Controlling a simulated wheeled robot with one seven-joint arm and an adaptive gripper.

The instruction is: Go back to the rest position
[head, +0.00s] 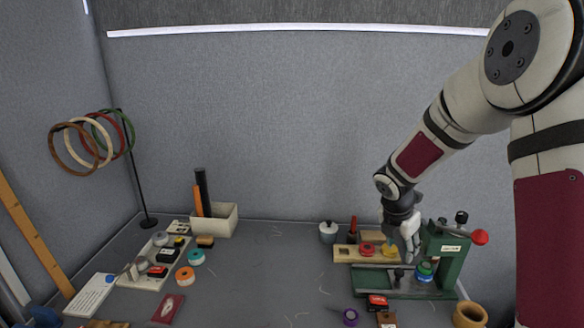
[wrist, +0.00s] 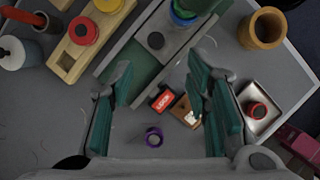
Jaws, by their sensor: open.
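My gripper (head: 408,252) hangs at the right of the table, fingers down, beside the green press (head: 440,255) and just above its base. In the wrist view my gripper (wrist: 162,82) has its two teal finger pads well apart, with nothing held between them. The press's green base (wrist: 134,68) and a blue-and-green round piece (wrist: 183,12) lie beyond the fingertips. In the head view the same round piece (head: 425,270) sits on the press, close to the fingers.
A wooden block (head: 346,253) with red and yellow round pieces stands left of the press. A red box (head: 377,302), a purple ring (head: 350,317) and a wooden cup (head: 469,315) are in front. A ring stand (head: 140,180) and white bin (head: 222,222) stand left.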

